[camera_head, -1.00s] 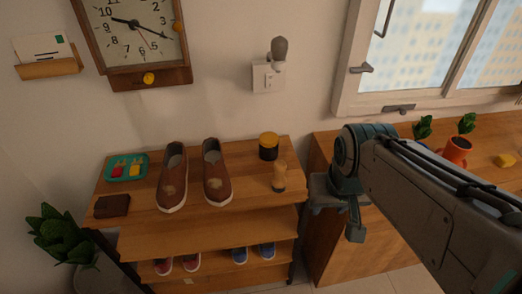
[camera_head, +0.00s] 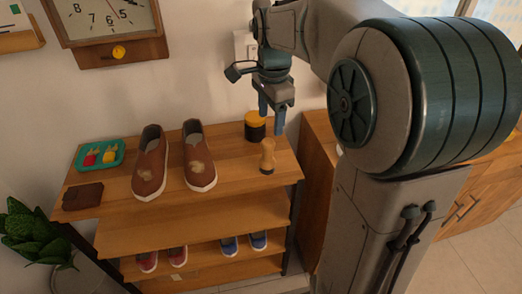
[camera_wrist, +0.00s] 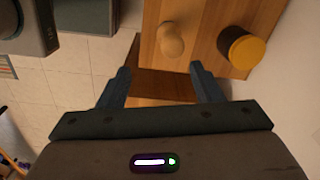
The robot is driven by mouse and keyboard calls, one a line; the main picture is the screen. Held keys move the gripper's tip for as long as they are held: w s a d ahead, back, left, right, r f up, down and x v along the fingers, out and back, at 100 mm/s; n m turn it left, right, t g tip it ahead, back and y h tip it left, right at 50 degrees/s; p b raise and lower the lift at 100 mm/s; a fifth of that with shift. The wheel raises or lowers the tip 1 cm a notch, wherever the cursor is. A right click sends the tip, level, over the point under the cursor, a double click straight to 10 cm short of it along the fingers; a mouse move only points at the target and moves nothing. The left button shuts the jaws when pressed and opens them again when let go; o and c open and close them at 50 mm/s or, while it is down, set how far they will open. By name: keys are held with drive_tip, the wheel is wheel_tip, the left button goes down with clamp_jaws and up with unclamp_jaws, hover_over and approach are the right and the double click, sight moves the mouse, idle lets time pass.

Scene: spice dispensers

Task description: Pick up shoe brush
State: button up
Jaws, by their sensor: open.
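The shoe brush, seemingly the small light-wood upright piece (camera_head: 267,156), stands at the right end of the shelf's top board (camera_head: 235,180). It also shows in the wrist view (camera_wrist: 172,40), ahead of the fingers and between their lines. My gripper (camera_head: 271,118) is open and empty, pointing down above the right end of the shelf, just above and behind the brush in the head view. In the wrist view its two fingers (camera_wrist: 160,80) are spread apart, with nothing between them. The brush is clear of the fingers.
A black jar with a yellow lid (camera_head: 255,126) stands close behind the brush; it shows in the wrist view (camera_wrist: 242,48). Brown shoes (camera_head: 175,160), a teal tray (camera_head: 101,155) and a dark brown wallet-like item (camera_head: 82,196) lie leftward. A wall clock (camera_head: 105,25) hangs above.

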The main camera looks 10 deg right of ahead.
sight(267, 140)
drive_tip(key=w+f+m, duration=0.1)
drive_tip(key=w+m, duration=0.1)
drive_tip(key=w, duration=0.1)
drive_tip(key=shift+f+m+b, duration=0.3)
drive_tip(key=shift+f+b, duration=0.1)
wheel_tip(267, 140, down, 8)
drive_tip(key=shift+f+b, duration=0.1)
drive_tip(key=shift+b, duration=0.45)
wheel_tip(267, 140, down, 5)
drive_tip(key=shift+s+d+f+b, duration=0.1)
drive_tip(key=shift+s+f+b, duration=0.05)
drive_tip(key=shift+b, duration=0.2)
drive_tip(key=c, duration=0.9)
